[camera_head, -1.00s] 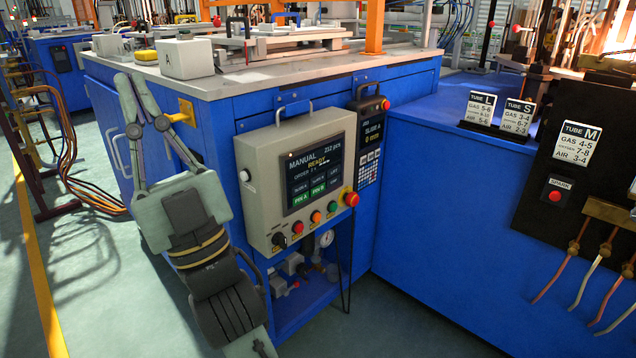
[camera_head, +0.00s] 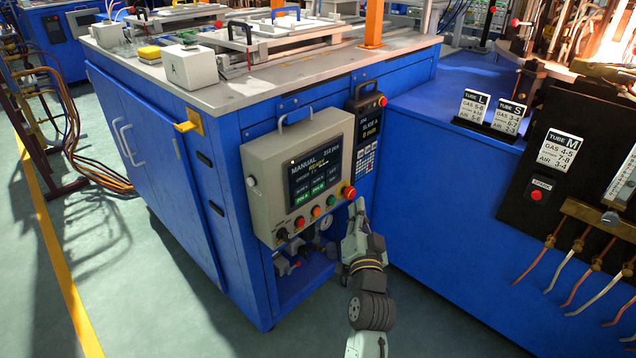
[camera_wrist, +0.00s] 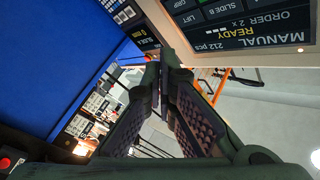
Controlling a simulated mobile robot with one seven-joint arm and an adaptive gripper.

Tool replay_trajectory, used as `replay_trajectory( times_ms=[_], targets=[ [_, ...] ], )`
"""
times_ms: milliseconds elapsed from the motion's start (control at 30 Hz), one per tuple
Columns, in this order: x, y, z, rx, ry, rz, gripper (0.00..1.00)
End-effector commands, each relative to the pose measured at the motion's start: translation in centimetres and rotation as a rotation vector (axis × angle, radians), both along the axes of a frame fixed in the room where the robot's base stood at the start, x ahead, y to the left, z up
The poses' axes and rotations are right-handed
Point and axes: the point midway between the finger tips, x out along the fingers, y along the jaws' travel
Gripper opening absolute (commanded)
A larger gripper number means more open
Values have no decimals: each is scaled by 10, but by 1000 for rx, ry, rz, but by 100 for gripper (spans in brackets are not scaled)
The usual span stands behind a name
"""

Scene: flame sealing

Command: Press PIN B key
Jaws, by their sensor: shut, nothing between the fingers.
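The control box (camera_head: 262,170) hangs on the front of the blue cabinet. Its dark touch screen (camera_head: 316,169) reads MANUAL and READY. The PIN B key (camera_head: 318,187) is a small green-lettered key on the screen's lower row, right of the PIN A key (camera_head: 299,195). My gripper (camera_head: 358,203) is just right of the box's lower right corner, apart from the screen, its fingers pointing up. In the wrist view, my gripper (camera_wrist: 168,60) is shut and empty. Part of the screen (camera_wrist: 240,25) shows upside down there; the PIN B key is out of that view.
A red emergency button (camera_head: 349,192) sticks out at the box's lower right, close to my gripper. A row of knobs and buttons (camera_head: 316,212) lies under the screen. A handheld keypad unit (camera_head: 367,130) hangs to the right.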

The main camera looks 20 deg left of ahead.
Motion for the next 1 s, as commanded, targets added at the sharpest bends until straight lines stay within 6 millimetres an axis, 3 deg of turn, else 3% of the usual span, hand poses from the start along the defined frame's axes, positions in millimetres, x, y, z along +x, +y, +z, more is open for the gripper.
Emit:
replay_trajectory(
  times_ms=[467,1000],
  targets=[
    [3,9,3,-1,0,1,0],
    [27,72,6,-1,0,-1,0]
  ],
)
